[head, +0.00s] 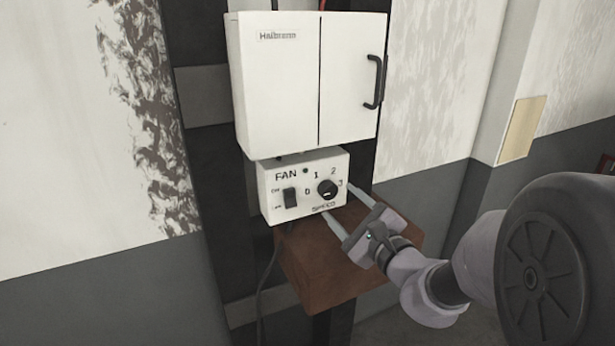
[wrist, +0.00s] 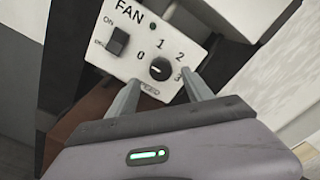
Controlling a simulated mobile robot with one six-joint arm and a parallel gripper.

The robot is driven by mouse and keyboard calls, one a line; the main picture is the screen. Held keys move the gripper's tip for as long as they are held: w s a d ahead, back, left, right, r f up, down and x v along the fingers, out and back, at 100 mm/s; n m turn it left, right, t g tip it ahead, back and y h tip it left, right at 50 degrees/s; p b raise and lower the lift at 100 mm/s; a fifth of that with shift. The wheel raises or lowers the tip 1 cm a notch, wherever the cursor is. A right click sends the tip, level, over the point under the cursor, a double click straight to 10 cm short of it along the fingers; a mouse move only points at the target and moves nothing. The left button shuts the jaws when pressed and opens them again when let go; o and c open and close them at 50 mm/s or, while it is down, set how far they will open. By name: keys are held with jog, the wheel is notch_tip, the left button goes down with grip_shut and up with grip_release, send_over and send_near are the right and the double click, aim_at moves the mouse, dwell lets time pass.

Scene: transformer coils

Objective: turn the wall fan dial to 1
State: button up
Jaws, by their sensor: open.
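The fan dial (head: 327,188) is a round black knob on the front of a white fan control box (head: 268,209), with 0, 1, 2 and 3 printed around it. In the wrist view the dial (wrist: 160,69) carries a short white mark on its face; which number it points to is hard to tell. My gripper (head: 341,200) is open in front of the box, its fingers spread to either side of the dial. In the wrist view my gripper (wrist: 161,78) has the dial between its fingertips, with no clear contact. The lower "SPEED" lettering is partly covered.
A black rocker switch (head: 290,197) sits left of the dial, and a small indicator (wrist: 152,26) above it. A white cabinet (head: 280,90) with a dark handle (head: 375,82) hangs directly above. A brown block (head: 310,265) is below the box, and a dark cable hangs at its left.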

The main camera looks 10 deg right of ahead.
aim_at(331, 192)
jog(key=x, duration=0.4)
jog(key=shift+w+a, duration=0.1)
jog(key=shift+w, duration=0.3)
grip_shut()
jog(key=m+p, duration=0.2)
jog(key=m, duration=0.3)
jog(key=shift+r+m+p, duration=0.15)
jog(key=shift+m+p, duration=0.15)
jog(key=shift+p, duration=0.05)
jog(key=m+p, duration=0.3)
jog(key=m, duration=0.2)
jog(key=shift+m, duration=0.7)
